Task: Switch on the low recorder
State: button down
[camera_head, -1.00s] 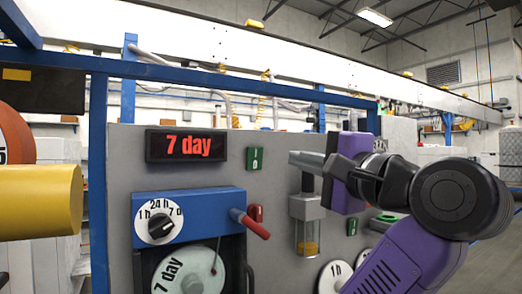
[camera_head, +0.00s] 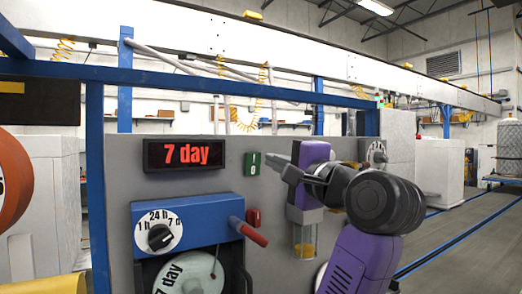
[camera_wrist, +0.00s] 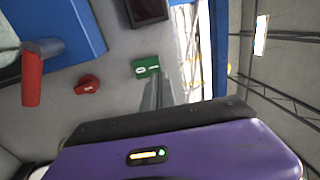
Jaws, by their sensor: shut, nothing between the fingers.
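The recorder panel (camera_head: 120,165) is grey, with a lit red "7 day" display (camera_head: 184,154). Below it is a blue unit (camera_head: 210,215) with a 1 h / 24 h / 7 d dial (camera_head: 160,232) and a round "7 day" chart (camera_head: 192,272). A small green switch (camera_head: 252,163) sits right of the display; it shows in the wrist view (camera_wrist: 146,66) with 0 and I marks. A red switch (camera_head: 253,217) sits below it. My gripper (camera_head: 275,163) is shut and empty, its tip just right of the green switch; contact cannot be told. The wrist view shows its fingers (camera_wrist: 157,90) beside that switch.
A red-ended lever (camera_head: 250,232) sticks out from the blue unit. A glass cup with yellow content (camera_head: 304,240) is below my gripper, partly hidden. A blue frame post (camera_head: 96,170) stands at the panel's left. Floor (camera_head: 460,235) is open at the right.

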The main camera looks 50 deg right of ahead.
aim_at(254, 153)
jog(key=shift+p+x, duration=0.65)
jog(key=shift+x, duration=2.45)
jog(key=shift+w+d+r+p, duration=0.1)
jog(key=shift+w+r+p, duration=0.15)
jog(key=shift+w+p, duration=0.1)
jog(key=shift+f, duration=0.1)
jog(key=shift+s, duration=0.15)
